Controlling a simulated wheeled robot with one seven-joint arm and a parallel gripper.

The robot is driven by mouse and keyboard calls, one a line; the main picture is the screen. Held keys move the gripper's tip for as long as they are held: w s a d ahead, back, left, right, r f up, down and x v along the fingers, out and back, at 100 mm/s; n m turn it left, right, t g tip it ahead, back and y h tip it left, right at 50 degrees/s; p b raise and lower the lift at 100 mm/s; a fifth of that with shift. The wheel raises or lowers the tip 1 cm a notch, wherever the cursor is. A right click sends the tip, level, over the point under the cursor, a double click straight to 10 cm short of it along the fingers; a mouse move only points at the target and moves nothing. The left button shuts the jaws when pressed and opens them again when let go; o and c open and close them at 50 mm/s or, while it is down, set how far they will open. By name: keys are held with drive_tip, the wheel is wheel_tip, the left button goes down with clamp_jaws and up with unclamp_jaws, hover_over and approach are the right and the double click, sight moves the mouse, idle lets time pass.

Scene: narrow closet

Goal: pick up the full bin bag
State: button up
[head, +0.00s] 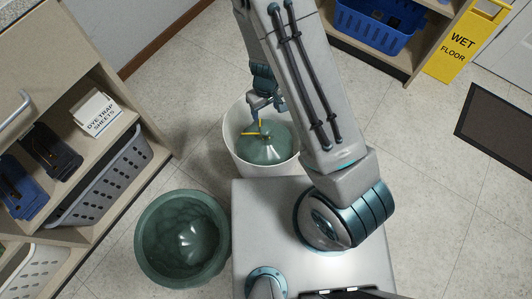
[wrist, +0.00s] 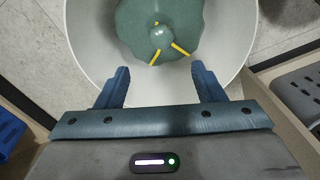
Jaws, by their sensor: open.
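The full bin bag (head: 268,147) is dark green, bulging, and gathered at the top with yellow ties. It sits inside a round white bin (head: 233,130). In the wrist view the bag (wrist: 185,15) shows at the top, its knotted neck and yellow ties pointing toward me. The white bin (wrist: 85,55) surrounds it there. My gripper (head: 264,103) hangs over the bin in the head view, close to the bag's top. In the wrist view my gripper (wrist: 160,70) is open, with its fingers apart and nothing between them. The neck lies beyond the fingertips.
A green bin (head: 147,240) with a dark green lining stands to the lower left, close to my base. Shelves with a grey basket (head: 112,172) are at left. A blue crate (head: 370,30) and yellow wet-floor sign (head: 462,45) are at upper right.

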sight(266, 129)
wheel_tip(266, 129, down, 10)
drive_tip(key=b, duration=0.4)
drive_tip(key=shift+r, duration=0.15)
drive_tip(key=f+b, duration=0.2)
drive_tip(key=f, duration=0.1)
drive_tip(key=f+b, duration=0.1)
drive_tip(key=f, duration=0.1)
drive_tip(key=shift+s+a+b, duration=0.1)
drive_tip(key=shift+s+b, duration=0.15)
drive_tip(key=shift+b, duration=0.1)
drive_tip(key=shift+r, duration=0.1)
clamp_jaws()
